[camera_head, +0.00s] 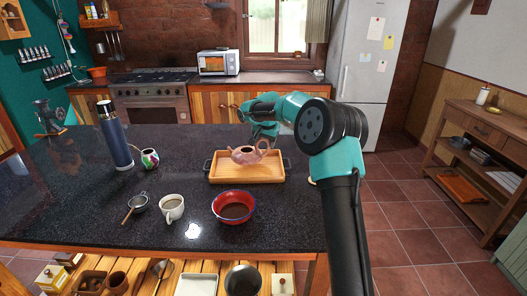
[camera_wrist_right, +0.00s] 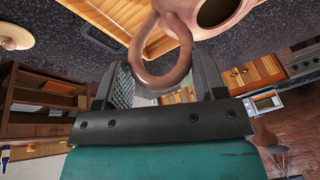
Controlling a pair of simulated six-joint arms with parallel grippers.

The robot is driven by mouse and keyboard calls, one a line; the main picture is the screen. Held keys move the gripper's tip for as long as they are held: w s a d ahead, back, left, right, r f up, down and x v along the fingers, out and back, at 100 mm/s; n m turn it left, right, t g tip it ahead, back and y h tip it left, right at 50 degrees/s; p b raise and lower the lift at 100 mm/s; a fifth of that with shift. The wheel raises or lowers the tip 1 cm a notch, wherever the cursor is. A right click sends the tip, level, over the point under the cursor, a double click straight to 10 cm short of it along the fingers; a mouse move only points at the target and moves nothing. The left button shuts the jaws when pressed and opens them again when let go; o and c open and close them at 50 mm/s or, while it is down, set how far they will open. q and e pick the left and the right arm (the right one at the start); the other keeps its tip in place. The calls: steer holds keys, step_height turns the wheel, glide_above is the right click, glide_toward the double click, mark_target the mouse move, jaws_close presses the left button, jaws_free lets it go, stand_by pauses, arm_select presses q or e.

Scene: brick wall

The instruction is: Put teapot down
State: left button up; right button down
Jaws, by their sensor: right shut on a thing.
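The pinkish-brown teapot (camera_head: 246,156) shows over the wooden tray (camera_head: 244,179), towards its back edge. Whether its base touches the tray I cannot tell. My right gripper (camera_head: 264,138) is shut on the teapot's handle. In the right wrist view the looped handle (camera_wrist_right: 141,48) lies between the two fingers of my right gripper (camera_wrist_right: 162,84), and a dark round opening shows in the teapot body. The slatted tray (camera_wrist_right: 112,14) shows at the top of that view. My left gripper is not in view.
On the dark countertop (camera_head: 110,205) stand a red bowl (camera_head: 217,206), a white cup (camera_head: 172,207), a strainer (camera_head: 138,202), a patterned round cup (camera_head: 149,158) and a tall blue flask (camera_head: 115,138). A grinder (camera_head: 47,117) is at the far left.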

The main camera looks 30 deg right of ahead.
steer(key=shift+f, duration=0.1)
steer(key=shift+f, duration=1.95)
steer(key=shift+c, duration=0.9)
jaws_free()
steer(key=v, duration=1.2)
steer(key=shift+s, duration=0.1)
